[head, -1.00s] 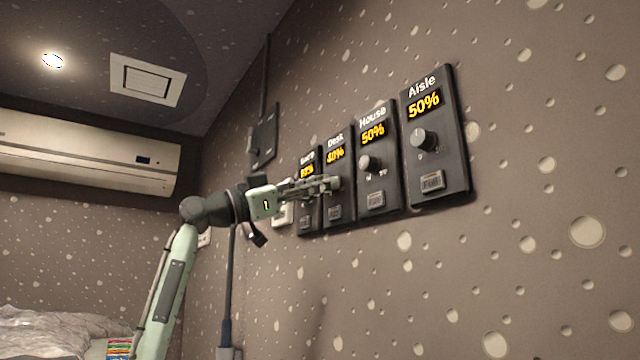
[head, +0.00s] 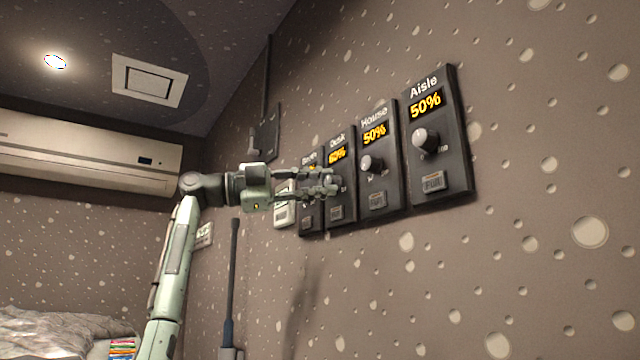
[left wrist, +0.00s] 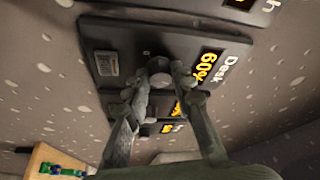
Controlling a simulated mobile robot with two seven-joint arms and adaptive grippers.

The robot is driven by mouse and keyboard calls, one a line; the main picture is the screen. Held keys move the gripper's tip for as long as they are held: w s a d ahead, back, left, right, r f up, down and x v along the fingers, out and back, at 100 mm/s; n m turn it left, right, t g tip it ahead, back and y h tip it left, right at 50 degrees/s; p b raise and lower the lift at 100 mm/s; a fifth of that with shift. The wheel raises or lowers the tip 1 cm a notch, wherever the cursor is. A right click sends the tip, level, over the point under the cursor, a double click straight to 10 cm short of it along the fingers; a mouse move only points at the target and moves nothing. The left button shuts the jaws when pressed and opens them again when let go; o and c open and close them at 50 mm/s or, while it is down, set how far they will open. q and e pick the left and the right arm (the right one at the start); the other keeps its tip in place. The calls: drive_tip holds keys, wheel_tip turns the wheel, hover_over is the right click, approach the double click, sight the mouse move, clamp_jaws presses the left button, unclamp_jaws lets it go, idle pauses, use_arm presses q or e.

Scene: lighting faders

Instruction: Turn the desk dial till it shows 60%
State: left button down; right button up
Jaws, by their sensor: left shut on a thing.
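The desk panel (head: 340,165) is a dark plate on the wall, second from the left in the row. Its yellow display (head: 337,155) is small in the head view; in the left wrist view the display (left wrist: 209,66) reads 60%. My left gripper (head: 332,184) reaches in from the left, its fingers shut on the desk dial. The fingers partly hide the dial in the head view. My right gripper is not in view.
The house panel (head: 378,183) and aisle panel (head: 450,160) to the right both read 50%. Another panel (head: 309,215) to the left is partly hidden by my gripper. A dark switch box (head: 266,132) with a conduit is farther left on the wall.

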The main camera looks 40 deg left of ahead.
use_arm(q)
drive_tip(key=shift+m, duration=0.3)
idle(0.4)
drive_tip(key=c, duration=1.3)
unclamp_jaws()
drive_tip(key=shift+a, duration=0.1)
drive_tip(key=v, duration=1.2)
drive_tip(key=shift+r, duration=0.1)
